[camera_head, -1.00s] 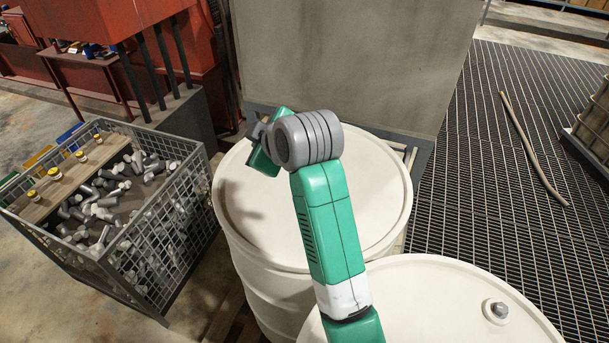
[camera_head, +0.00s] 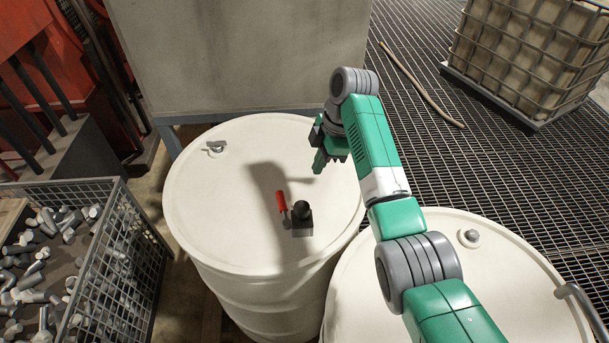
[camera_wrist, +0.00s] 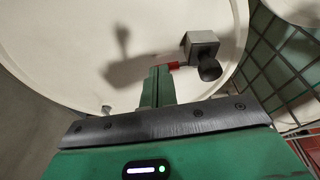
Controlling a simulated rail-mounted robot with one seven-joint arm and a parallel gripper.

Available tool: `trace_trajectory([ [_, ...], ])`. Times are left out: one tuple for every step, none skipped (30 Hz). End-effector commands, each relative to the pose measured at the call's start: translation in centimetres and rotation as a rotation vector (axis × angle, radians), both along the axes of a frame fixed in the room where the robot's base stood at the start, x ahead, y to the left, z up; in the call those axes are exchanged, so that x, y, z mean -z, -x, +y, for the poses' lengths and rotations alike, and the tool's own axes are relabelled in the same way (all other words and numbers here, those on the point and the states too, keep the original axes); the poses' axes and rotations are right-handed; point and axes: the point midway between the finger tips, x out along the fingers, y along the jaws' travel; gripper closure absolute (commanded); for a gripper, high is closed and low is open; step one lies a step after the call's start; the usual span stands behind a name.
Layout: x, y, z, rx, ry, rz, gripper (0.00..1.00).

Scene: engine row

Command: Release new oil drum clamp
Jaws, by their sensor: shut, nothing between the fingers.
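The clamp (camera_head: 301,223) sits on the white lid of the far drum (camera_head: 220,190), near its front edge. It has a grey block, a black knob (camera_head: 301,207) and a red handle (camera_head: 282,203) standing beside the knob. The wrist view shows the grey block (camera_wrist: 201,44), the black knob (camera_wrist: 209,69) and part of the red handle (camera_wrist: 173,65). My gripper (camera_head: 319,168) is shut and empty, above the lid at its right side, behind and right of the clamp in the head view. In the wrist view its fingertips (camera_wrist: 159,72) overlap the handle's end; contact cannot be told.
A second white drum (camera_head: 345,290) with a bung stands at the front right, under my arm. A wire crate of metal parts (camera_head: 125,270) is at the left. A grey tank (camera_head: 240,55) stands behind the drum. A caged container (camera_head: 525,50) is at the back right.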

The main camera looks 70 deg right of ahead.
Motion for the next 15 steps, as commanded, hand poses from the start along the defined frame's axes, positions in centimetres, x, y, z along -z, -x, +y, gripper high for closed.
trace_trajectory([
  [1.0,-0.2,0.3,-0.001,-0.003,0.002,1.0],
  [1.6,-0.4,0.4,-0.001,-0.004,0.003,1.0],
  [2.5,-0.6,0.6,-0.001,-0.004,0.003,1.0],
  [3.1,-0.7,0.7,-0.001,-0.004,0.003,1.0],
  [3.7,-0.9,0.8,-0.001,-0.003,0.002,1.0],
  [4.6,-1.1,0.9,0.0,-0.003,0.002,1.0],
  [5.2,-1.3,1.1,0.0,-0.003,0.002,1.0],
  [5.9,-1.4,1.2,0.0,-0.003,0.002,1.0],
  [6.7,-1.6,1.3,0.0,-0.003,0.002,1.0],
  [7.3,-1.8,1.4,0.0,-0.003,0.002,1.0],
  [7.9,-1.9,1.5,0.0,-0.003,0.002,1.0],
  [8.5,-2.2,1.7,-0.001,-0.002,0.002,1.0],
  [8.3,-2.8,2.1,-0.003,0.001,0.001,1.0],
  [8.3,-3.2,2.4,-0.003,0.0,0.0,1.0],
  [8.4,-3.6,2.8,-0.003,0.0,0.0,1.0],
])
